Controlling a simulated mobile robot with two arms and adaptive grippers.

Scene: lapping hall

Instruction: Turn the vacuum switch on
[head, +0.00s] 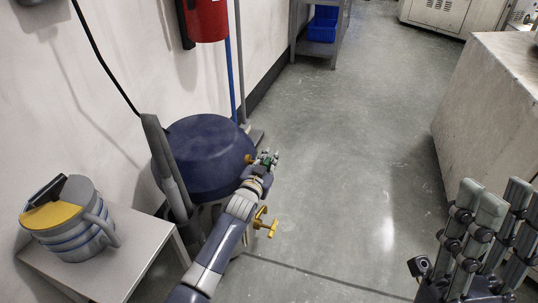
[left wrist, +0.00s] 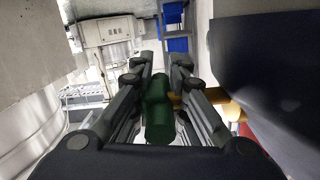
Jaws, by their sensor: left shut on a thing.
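The vacuum (head: 205,155) is a dark blue drum standing on the floor by the left wall. A green cylindrical piece, which looks like the switch handle, shows in the left wrist view (left wrist: 158,110), with a brass-yellow stem beside it. My left gripper (head: 267,160) is at the right side of the drum, shut on the green handle, which lies between its fingers. Whether the switch is on or off cannot be told. My right gripper (head: 492,215) is open and empty at the lower right, well away from the vacuum.
A grey side table (head: 115,260) at the lower left bears a grey and yellow jug (head: 70,225). A red extinguisher (head: 207,18) hangs on the wall. A pale cabinet (head: 495,110) stands at right. A shelf with a blue bin (head: 322,25) is behind. The middle floor is clear.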

